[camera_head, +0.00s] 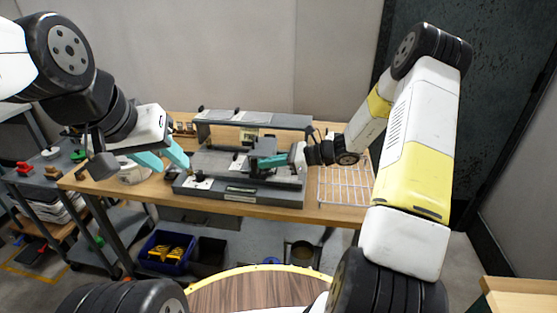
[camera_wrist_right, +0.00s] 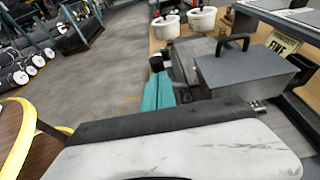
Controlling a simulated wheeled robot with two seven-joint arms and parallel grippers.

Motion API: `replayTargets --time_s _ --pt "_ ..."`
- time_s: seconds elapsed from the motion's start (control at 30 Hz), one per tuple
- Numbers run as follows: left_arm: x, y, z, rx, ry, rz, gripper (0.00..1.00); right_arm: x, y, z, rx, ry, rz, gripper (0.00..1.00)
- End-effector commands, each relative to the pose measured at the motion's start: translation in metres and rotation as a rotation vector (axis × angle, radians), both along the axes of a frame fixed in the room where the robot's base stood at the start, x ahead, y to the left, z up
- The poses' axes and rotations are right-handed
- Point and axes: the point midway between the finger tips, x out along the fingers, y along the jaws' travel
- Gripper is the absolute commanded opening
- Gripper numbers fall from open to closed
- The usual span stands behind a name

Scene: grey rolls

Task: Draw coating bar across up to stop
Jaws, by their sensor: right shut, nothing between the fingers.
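A grey flat-bed coating device (camera_head: 240,195) stands on the wooden table, with a raised grey shelf behind it. A dark grey block (camera_head: 264,145) sits over its bed; the right wrist view shows a grey block (camera_wrist_right: 240,75) with a black arched handle. I cannot make out a separate coating bar. My right gripper (camera_head: 268,161) is shut and empty, its teal fingers at the block's front right in the head view. In the right wrist view its fingers (camera_wrist_right: 158,93) lie together beside the block. My left gripper (camera_head: 166,158) is open and empty, left of the device.
A white wire rack (camera_head: 345,185) lies on the table at right. White pots (camera_wrist_right: 202,20) stand on the table in the right wrist view. Below are a blue bin with yellow items (camera_head: 165,252) and a dark bin. A cart (camera_head: 45,180) stands at left.

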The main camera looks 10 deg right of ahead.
Motion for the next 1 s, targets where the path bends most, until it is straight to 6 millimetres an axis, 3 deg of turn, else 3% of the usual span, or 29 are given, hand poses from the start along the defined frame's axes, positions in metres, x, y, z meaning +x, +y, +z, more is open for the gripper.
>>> replayTargets --time_s 0.17,0.63,1.0 --pt "0.0 0.0 0.0 0.0 0.0 0.0 0.36 -0.001 -0.003 0.0 0.001 0.0 0.0 0.0" --pt "0.0 0.0 0.0 0.0 0.0 0.0 0.36 -0.01 -0.037 0.0 -0.001 -0.001 -0.001 0.0" --pt "0.0 0.0 0.0 0.0 0.0 0.0 0.36 -0.014 -0.037 0.004 -0.015 -0.014 0.015 0.0"
